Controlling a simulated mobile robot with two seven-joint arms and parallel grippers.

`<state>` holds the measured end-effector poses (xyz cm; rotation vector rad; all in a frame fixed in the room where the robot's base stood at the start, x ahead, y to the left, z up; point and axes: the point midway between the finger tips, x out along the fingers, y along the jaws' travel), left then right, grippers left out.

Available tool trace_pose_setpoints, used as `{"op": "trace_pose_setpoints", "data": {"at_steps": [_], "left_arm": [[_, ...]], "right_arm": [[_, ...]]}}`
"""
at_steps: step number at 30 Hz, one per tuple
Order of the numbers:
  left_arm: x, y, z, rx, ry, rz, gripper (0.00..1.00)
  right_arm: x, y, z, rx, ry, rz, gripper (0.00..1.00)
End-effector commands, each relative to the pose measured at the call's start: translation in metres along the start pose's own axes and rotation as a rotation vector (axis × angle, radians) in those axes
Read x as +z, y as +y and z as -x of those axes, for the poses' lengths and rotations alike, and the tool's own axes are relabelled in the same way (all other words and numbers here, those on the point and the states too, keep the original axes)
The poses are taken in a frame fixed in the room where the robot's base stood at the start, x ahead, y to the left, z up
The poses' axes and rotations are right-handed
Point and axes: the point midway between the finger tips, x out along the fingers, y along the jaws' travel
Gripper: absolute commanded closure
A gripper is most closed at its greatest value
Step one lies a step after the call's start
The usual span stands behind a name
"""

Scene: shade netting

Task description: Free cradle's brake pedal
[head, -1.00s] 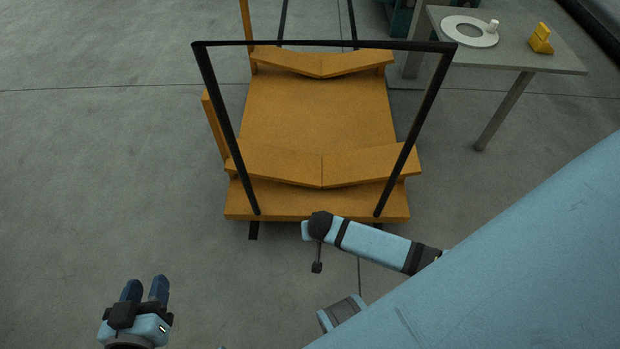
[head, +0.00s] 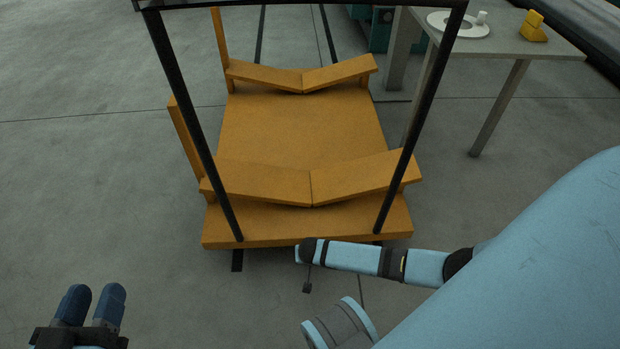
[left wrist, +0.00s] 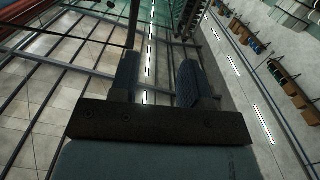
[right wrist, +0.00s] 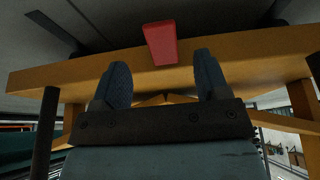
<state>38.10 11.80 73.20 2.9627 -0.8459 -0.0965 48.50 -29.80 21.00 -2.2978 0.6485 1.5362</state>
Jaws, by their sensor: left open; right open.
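The cradle (head: 300,130) is an orange wheeled cart with two V-shaped supports and a black push handle (head: 300,6). A red block that looks like the brake pedal (right wrist: 160,42) shows in the right wrist view at the edge of the orange deck (right wrist: 230,55). The head view does not show it. My right gripper (right wrist: 163,75) is open and empty, with the pedal just beyond the gap between its fingers and apart from them. In the head view my right arm reaches the cart's near edge. My left gripper (head: 93,292) is open and empty at lower left, away from the cart.
A grey table (head: 510,45) at upper right holds a white ring (head: 455,25) and a yellow block (head: 533,26). The handle's two black posts rise at the cart's near end. The concrete floor (head: 90,170) left of the cart is clear.

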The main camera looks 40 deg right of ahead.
Motion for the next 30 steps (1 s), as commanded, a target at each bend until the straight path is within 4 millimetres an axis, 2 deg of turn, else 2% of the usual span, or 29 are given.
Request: {"op": "trace_pose_setpoints", "data": {"at_steps": [1,3,9,21,22,23,30], "left_arm": [[0.006,-0.004,-0.002,0.000,0.022,-0.039,0.57],[0.004,-0.008,-0.004,-0.003,0.049,-0.089,0.57],[-0.002,-0.016,-0.007,-0.010,0.106,-0.193,0.57],[-0.007,-0.018,-0.008,-0.013,0.129,-0.230,0.57],[-0.007,-0.018,-0.008,-0.013,0.129,-0.230,0.57],[-0.007,-0.018,-0.008,-0.013,0.129,-0.230,0.57],[-0.007,-0.018,-0.009,-0.013,0.129,-0.229,0.57]], "right_arm": [[0.001,0.000,-0.017,0.001,0.002,0.000,0.32],[0.002,-0.001,-0.029,0.001,0.001,0.000,0.32],[0.001,-0.001,-0.053,0.000,0.001,0.001,0.32],[0.000,0.000,-0.058,0.000,0.000,0.000,0.32],[0.000,0.000,-0.058,0.000,0.000,0.000,0.34],[0.000,0.000,-0.058,0.000,0.000,0.000,0.41],[0.000,0.000,-0.058,0.000,0.000,0.000,0.96]]}}
